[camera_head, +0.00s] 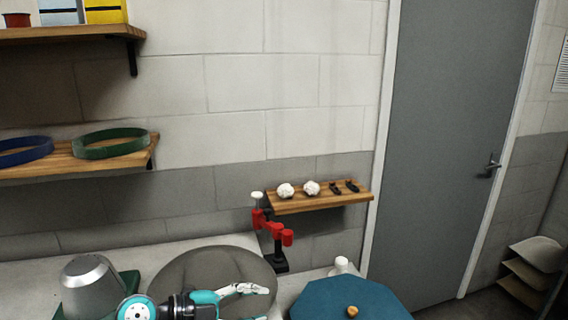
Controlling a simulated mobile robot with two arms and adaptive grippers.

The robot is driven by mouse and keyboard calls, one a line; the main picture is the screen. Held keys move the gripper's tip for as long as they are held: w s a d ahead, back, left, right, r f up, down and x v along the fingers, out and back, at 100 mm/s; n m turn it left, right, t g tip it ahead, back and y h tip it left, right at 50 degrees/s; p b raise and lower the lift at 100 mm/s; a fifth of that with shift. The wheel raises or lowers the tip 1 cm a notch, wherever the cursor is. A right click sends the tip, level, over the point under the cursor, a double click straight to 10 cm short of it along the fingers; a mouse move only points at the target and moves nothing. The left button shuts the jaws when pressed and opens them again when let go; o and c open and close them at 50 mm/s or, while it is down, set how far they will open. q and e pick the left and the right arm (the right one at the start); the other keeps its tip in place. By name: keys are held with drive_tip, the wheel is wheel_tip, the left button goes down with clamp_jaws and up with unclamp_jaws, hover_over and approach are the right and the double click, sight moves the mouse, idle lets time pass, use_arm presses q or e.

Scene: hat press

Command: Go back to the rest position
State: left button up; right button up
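My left gripper (261,303) reaches in from the bottom left with a teal and black wrist. Its fingers are spread apart, with nothing visible between them. It is in front of a large grey round disc (185,270) and overlaps its lower right part. A silver metal dome-like block (88,283) stands left of the gripper on a green base. A red lever device (271,232) with a black foot stands behind the gripper to the right. My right gripper is out of view.
A blue many-sided piece with a small wooden knob (352,311) lies at the bottom right. A small white object (341,264) is behind it. Wall shelves hold a blue band (22,158), a green band (108,148) and two white balls (286,190). A grey door (450,130) is at right.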

use_arm(q)
wheel_tip(320, 180, up, 5)
drive_tip(key=s+d+n+t+h, duration=0.1)
drive_tip(key=n+t+h, duration=0.1)
drive_tip(key=t+h, duration=0.1)
drive_tip(key=a+r+n+t+y, duration=0.3)
drive_tip(key=a+n+t+y, duration=0.6)
drive_tip(key=n+t, duration=0.35)
drive_tip(key=s+a+f+n+g+y, duration=0.25)
drive_tip(key=a+f+n+y, duration=0.2)
drive_tip(key=f, duration=0.25)
drive_tip(key=s+a+f+n+g+y, duration=0.2)
drive_tip(key=a+f+n+g+y, duration=0.25)
drive_tip(key=f+y, duration=0.2)
drive_tip(key=s+d+f+m+g+h, duration=0.1)
drive_tip(key=s+d+f+g+h, duration=0.1)
drive_tip(key=s+f+g, duration=0.65)
drive_tip(key=s+d+f+g+h, duration=0.15)
drive_tip(key=s+f, duration=0.45)
drive_tip(key=s, duration=0.8)
wheel_tip(320, 180, down, 26)
drive_tip(key=s+g, duration=0.1)
drive_tip(key=g, duration=0.1)
drive_tip(key=s+a+f+g, duration=0.1)
drive_tip(key=s+a+f, duration=0.2)
drive_tip(key=s+f, duration=1.3)
drive_tip(key=shift+s+a+f+m, duration=0.15)
drive_tip(key=shift+s+f+m, duration=0.05)
drive_tip(key=shift+s+m, duration=0.2)
